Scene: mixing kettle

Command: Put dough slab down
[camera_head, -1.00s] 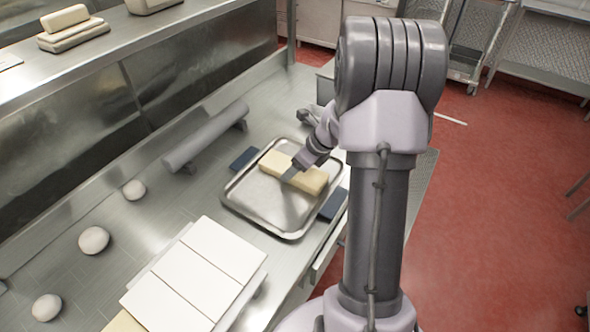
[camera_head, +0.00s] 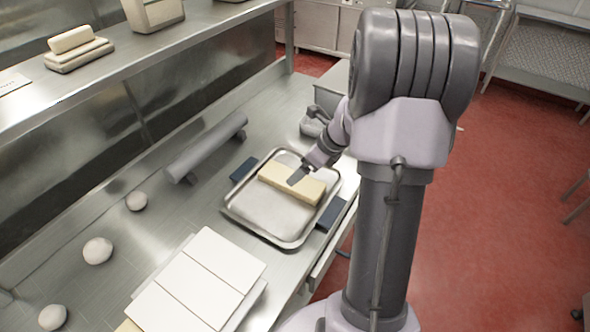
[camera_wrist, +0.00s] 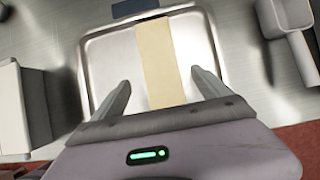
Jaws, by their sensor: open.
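The dough slab (camera_head: 290,184) is a long pale yellow block. It lies in the far part of a shallow metal tray (camera_head: 268,222) on the steel counter. My gripper (camera_head: 296,178) is over the slab in the head view. In the wrist view, my gripper (camera_wrist: 162,92) is open, with one finger on each side of the slab (camera_wrist: 158,60) and a gap to each. The slab's near end is hidden behind my gripper's body. The tray (camera_wrist: 108,62) shows bare metal on both sides of the slab.
Dark blue pads (camera_head: 243,168) show at the tray's left and right. A grey roller-like bar (camera_head: 207,148) lies behind it. White panels (camera_head: 197,282) and several dough balls (camera_head: 97,250) are on the counter at left. A metal scoop (camera_wrist: 290,40) shows at right in the wrist view.

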